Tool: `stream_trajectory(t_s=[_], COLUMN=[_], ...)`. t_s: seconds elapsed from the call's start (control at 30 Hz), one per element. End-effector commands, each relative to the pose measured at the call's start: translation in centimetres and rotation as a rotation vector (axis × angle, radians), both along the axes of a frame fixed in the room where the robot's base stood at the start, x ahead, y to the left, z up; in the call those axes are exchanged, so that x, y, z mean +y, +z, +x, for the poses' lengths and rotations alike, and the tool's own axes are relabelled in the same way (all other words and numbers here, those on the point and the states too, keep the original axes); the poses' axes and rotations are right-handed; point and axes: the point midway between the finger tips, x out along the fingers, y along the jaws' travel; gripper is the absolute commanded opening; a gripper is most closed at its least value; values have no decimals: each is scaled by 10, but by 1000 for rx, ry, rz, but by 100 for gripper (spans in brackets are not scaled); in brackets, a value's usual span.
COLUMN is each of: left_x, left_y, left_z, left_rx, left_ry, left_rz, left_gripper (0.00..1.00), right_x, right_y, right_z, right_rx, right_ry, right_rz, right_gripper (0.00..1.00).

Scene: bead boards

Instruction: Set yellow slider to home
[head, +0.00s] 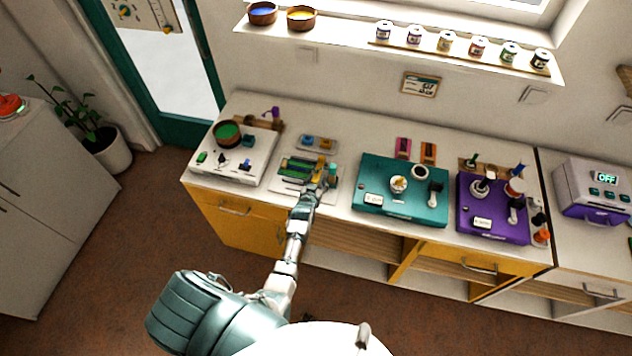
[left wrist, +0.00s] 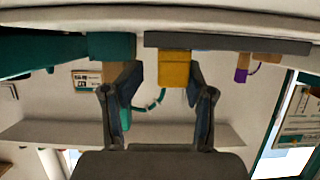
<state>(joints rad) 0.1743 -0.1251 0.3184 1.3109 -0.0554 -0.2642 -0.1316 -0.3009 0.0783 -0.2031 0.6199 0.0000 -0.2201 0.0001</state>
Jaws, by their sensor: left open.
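The yellow slider (left wrist: 174,69) shows in the left wrist view as a yellow block below a dark grey bar (left wrist: 225,44). My left gripper (left wrist: 152,80) is open, with one finger on each side of the block. The right-hand finger looks very close to it, and a gap shows on the other side; I cannot tell if they touch. In the head view my left gripper (head: 320,176) is over the right part of a small board with green strips (head: 296,168). The slider is hard to pick out there behind the gripper. My right gripper is not in view.
A white board (head: 232,165) with a green-topped round pot stands left of the gripper. A teal board (head: 372,203) and a purple board (head: 478,228) stand to the right. A grey tray (head: 318,146) with small pieces lies behind. A teal block (left wrist: 110,46) sits beside the slider.

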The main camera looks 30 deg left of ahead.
Motion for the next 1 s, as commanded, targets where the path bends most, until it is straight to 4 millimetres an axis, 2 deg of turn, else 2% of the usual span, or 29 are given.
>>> stream_trajectory(t_s=[0.1, 0.2, 0.6, 0.73, 1.0], left_x=[-1, 1, 3, 4, 10], left_y=[0, 0, 0, 0, -1], left_z=[1, 1, 2, 2, 1], left_rx=[-4, -4, -3, -3, -5], left_ry=[-6, -6, -2, -1, 0], left_rz=[-8, -9, -3, -3, -2], left_gripper=[54, 54, 54, 54, 54], right_x=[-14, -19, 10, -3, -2], right_y=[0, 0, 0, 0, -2], right_z=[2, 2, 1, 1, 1], right_rx=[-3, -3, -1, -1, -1], right_ry=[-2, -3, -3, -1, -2], right_rz=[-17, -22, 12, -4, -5], right_gripper=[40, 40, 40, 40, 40])
